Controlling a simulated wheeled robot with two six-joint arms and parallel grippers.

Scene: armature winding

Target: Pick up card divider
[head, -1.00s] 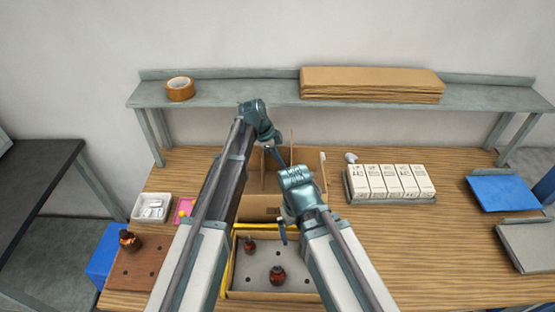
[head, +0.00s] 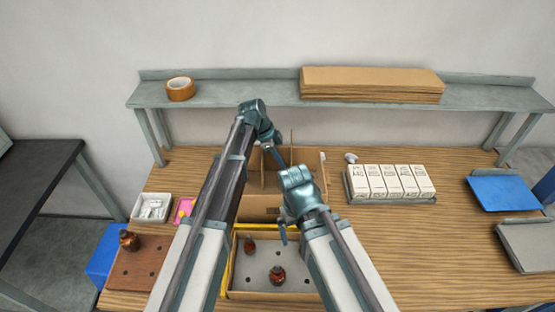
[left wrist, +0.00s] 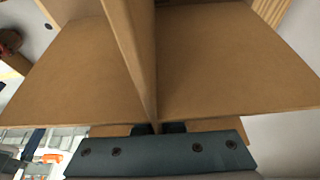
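The card divider (head: 291,150), brown crossed cardboard panels, stands at the open cardboard box (head: 258,207) behind my arms. How deep it sits in the box is hidden. In the left wrist view its panels (left wrist: 220,65) fill most of the picture. My left gripper (head: 283,160) is at the divider's upper part. In the left wrist view its dark fingertips (left wrist: 160,128) lie at the edge of one upright panel, one on each side, and look closed on it. My right gripper (head: 284,236) points down over the yellow-edged tray. Its finger gap cannot be made out.
The tray (head: 252,266) holds two copper-wound armatures (head: 277,275). A brown board (head: 133,275) with an armature and a white bin (head: 151,208) are left. White cartons (head: 393,182) stand on a grey tray right. A shelf (head: 240,93) spans the back. The front right tabletop is clear.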

